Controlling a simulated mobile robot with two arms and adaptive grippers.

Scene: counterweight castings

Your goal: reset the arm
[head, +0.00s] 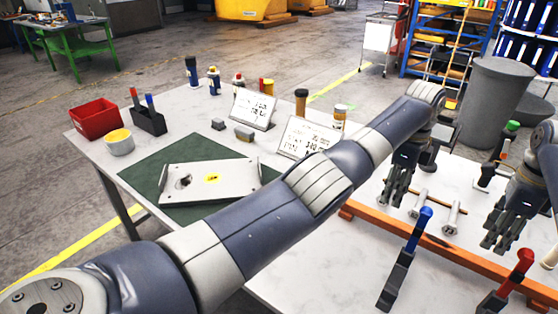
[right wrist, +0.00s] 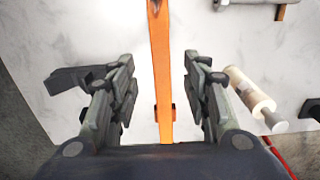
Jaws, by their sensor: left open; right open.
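My left arm crosses the head view from the lower left to the upper right. Its gripper (head: 393,188) points down, open and apparently empty, above the right-hand table (head: 315,265). My right gripper (head: 494,238) is also open, at the right of the head view above the same table. In the right wrist view the right gripper's fingers (right wrist: 158,75) stand well apart with nothing between them. An orange bar (right wrist: 161,55) runs below and between them. It also shows in the head view (head: 398,232).
Blue-handled (head: 402,265) and red-handled (head: 510,285) clamps stand by the bar, near pale cylindrical pieces (head: 452,216). The left table holds a metal plate (head: 235,178) on a green mat (head: 150,167), a red bin (head: 96,119) and two sign cards (head: 252,108). My left arm hides part of it.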

